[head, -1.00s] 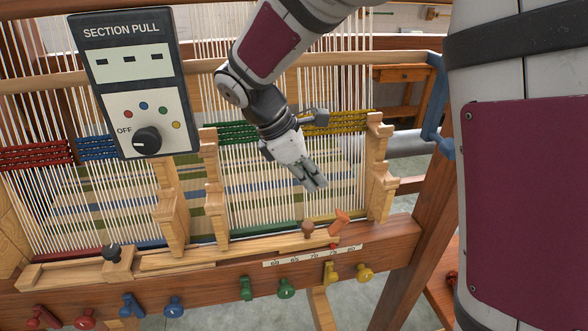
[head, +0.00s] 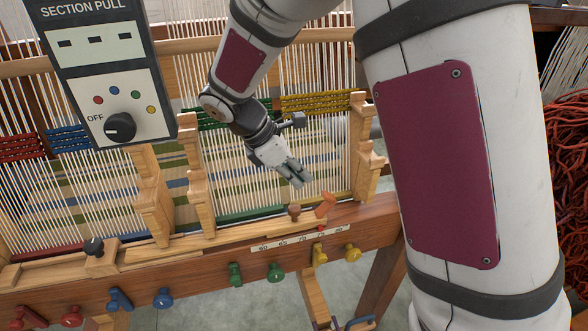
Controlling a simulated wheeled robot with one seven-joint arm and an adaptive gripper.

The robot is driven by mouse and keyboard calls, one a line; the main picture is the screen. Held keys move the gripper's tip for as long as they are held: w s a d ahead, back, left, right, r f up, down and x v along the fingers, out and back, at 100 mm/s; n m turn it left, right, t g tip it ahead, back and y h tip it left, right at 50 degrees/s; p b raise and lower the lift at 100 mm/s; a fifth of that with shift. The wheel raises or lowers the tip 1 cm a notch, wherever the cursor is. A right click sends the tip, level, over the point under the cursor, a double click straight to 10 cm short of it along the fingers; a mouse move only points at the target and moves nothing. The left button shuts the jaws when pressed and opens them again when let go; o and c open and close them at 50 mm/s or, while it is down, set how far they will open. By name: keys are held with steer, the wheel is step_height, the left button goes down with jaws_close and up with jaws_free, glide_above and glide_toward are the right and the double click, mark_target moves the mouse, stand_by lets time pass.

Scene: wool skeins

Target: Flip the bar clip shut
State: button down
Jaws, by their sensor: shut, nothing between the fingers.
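The bar clip (head: 325,204) is an orange piece at the right end of the pale wooden bar (head: 220,234) on the loom's front beam. It stands tilted up from the bar, its upper end leaning right. A brown round knob (head: 294,210) stands on the bar just left of it. My gripper (head: 299,180) is shut and empty, its fingers pointing down and right. In the picture its tips lie above and left of the clip, apart from it. The clip's lower end is too small to tell how it joins the bar.
A number scale (head: 300,239) and several coloured pegs line the front beam (head: 190,272). Wooden stepped posts (head: 196,190) and strung warp threads stand behind. A "SECTION PULL" control box (head: 105,100) hangs at left. Red wool (head: 570,190) lies at far right.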

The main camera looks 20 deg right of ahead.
mark_target(330, 194)
steer(key=shift+x, duration=2.8)
steer(key=shift+d, duration=0.15)
steer(key=shift+d+r+y+p, duration=0.1)
steer(key=shift+y+p, duration=0.3)
steer(key=shift+p, duration=0.05)
steer(key=shift+d+r+y+p, duration=0.1)
steer(key=shift+d+y+p, duration=0.55)
steer(key=shift+y+p, duration=0.15)
steer(key=shift+s+d+r+y+p, duration=0.1)
steer(key=shift+d+y+p, duration=0.7)
steer(key=shift+p, duration=0.2)
steer(key=shift+d+f+y+p, duration=0.2)
steer(key=shift+d+y+p, duration=0.45)
steer(key=shift+y, duration=0.25)
steer(key=shift+d+f+y+p, duration=0.2)
steer(key=shift+d+y+p, duration=0.2)
steer(key=shift+y+p, duration=0.45)
steer(key=shift+a, duration=0.1)
